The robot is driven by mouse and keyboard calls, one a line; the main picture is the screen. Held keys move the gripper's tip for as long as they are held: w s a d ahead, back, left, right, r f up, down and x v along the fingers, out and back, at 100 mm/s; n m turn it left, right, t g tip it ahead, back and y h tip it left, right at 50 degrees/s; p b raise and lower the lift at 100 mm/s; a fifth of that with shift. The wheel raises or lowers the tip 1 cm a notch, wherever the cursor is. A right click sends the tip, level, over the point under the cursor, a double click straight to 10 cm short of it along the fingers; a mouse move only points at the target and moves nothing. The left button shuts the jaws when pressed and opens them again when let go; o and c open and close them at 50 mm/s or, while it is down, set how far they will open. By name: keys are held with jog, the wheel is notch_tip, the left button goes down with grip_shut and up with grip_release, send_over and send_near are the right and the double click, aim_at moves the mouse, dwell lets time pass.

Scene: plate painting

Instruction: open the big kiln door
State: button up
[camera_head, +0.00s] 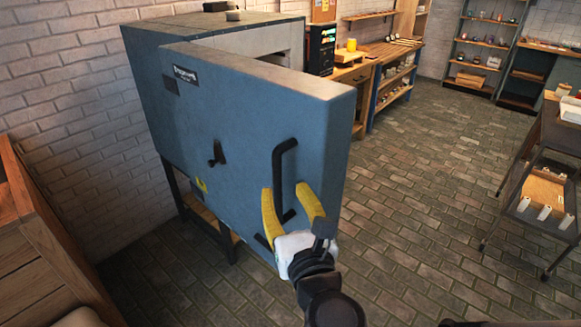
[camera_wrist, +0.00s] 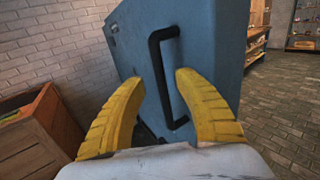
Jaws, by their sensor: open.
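The big kiln (camera_head: 140,75) is a blue box on a dark stand, against the brick wall in the head view. Its thick blue door (camera_head: 240,120) stands partly open, with a gap to the pale chamber showing at the top. A black bar handle (camera_head: 279,180) is on the door's outer face; it also shows in the wrist view (camera_wrist: 160,80). My gripper (camera_head: 290,192) has yellow fingers that are open, one on each side of the handle's lower part. I cannot tell whether they touch it. A small black latch (camera_head: 217,153) sits on the door to the left.
A wooden crate (camera_head: 40,240) stands at the left. A workbench (camera_head: 385,60) and shelves (camera_head: 485,45) line the back. A dark cart (camera_head: 540,190) stands at the right. The brick floor (camera_head: 420,200) between door and cart is clear.

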jog(key=shift+v, duration=2.7)
notch_tip(320, 180, up, 4)
jog(key=w+a+n+y, duration=0.2)
jog(key=n+y, duration=0.1)
jog(key=n, duration=0.8)
jog(key=s+d+f+n+g+h, duration=0.3)
jog(key=d+f+n+g, duration=0.2)
jog(key=d+n, duration=0.5)
jog(key=s+d+f+n+g+h, duration=0.2)
jog(key=d+f+n+g+h, duration=0.2)
jog(key=d+f+n, duration=0.4)
jog(key=d+n+g, duration=0.1)
jog(key=d+n, duration=0.1)
jog(key=n, duration=0.2)
jog(key=shift+s+d, duration=0.2)
jog(key=shift+s, duration=0.2)
